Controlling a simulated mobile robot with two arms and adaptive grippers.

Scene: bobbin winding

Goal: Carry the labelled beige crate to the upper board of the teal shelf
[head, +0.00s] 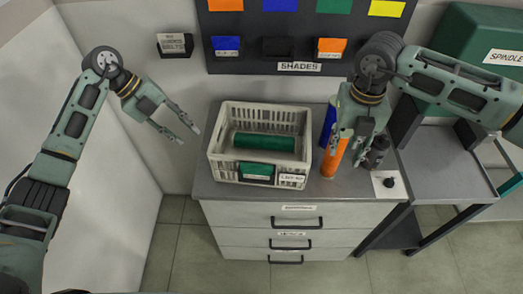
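The beige crate (217,150) stands upright on the grey top of a drawer cabinet. It has slotted walls, a white label on its front and a dark green roll (264,142) inside. My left gripper (188,135) is open and empty, in the air left of the crate and apart from it. My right gripper (352,157) points down at the right of the crate, in front of an orange cylinder; its finger gap is unclear. A teal edge (511,184) shows at the far right; I cannot tell whether it belongs to the teal shelf. No upper board is clearly visible.
The orange cylinder (331,163), a blue cylinder (327,128) and a dark bottle (377,152) stand right of the crate. A grey trolley (445,165) and a green "SPINDLE" case (470,50) are at the right. A dark shades board (300,40) hangs behind. The cabinet (240,217) has handled drawers.

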